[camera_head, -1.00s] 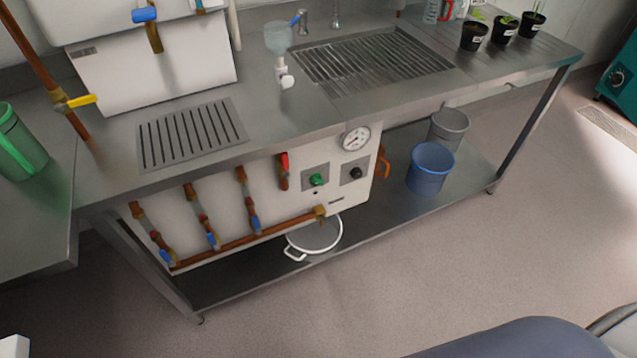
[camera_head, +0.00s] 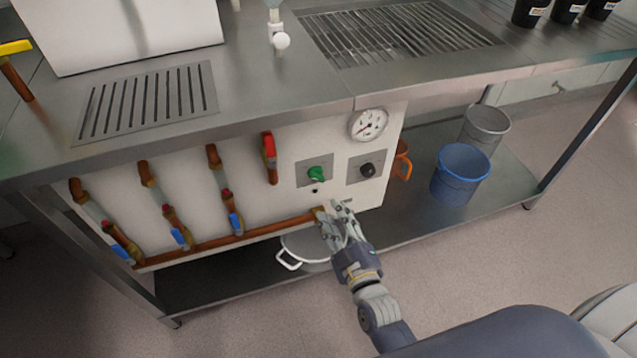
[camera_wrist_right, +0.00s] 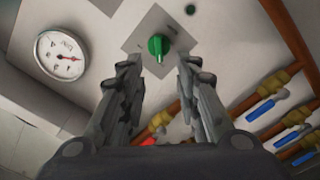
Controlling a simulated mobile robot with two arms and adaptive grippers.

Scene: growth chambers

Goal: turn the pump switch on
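A green rotary knob (camera_head: 317,173) sits on a square grey plate on the front of the white panel (camera_head: 245,178). A black knob (camera_head: 367,169) sits on a second plate to its right. I cannot read which is labelled pump. My right gripper (camera_head: 335,207) is in front of the panel, below the green knob. In the right wrist view, its fingers (camera_wrist_right: 158,72) are open, apart and empty. The green knob (camera_wrist_right: 158,46) shows beyond the gap between the fingertips. My left gripper is not in view.
A pressure gauge (camera_head: 368,124) is above the black knob. Pipes with blue and red valve handles (camera_head: 269,146) are left of the knobs. The steel bench edge (camera_head: 260,126) overhangs the panel. A white lidded pot (camera_head: 306,247) and blue bucket (camera_head: 460,174) stand on the lower shelf.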

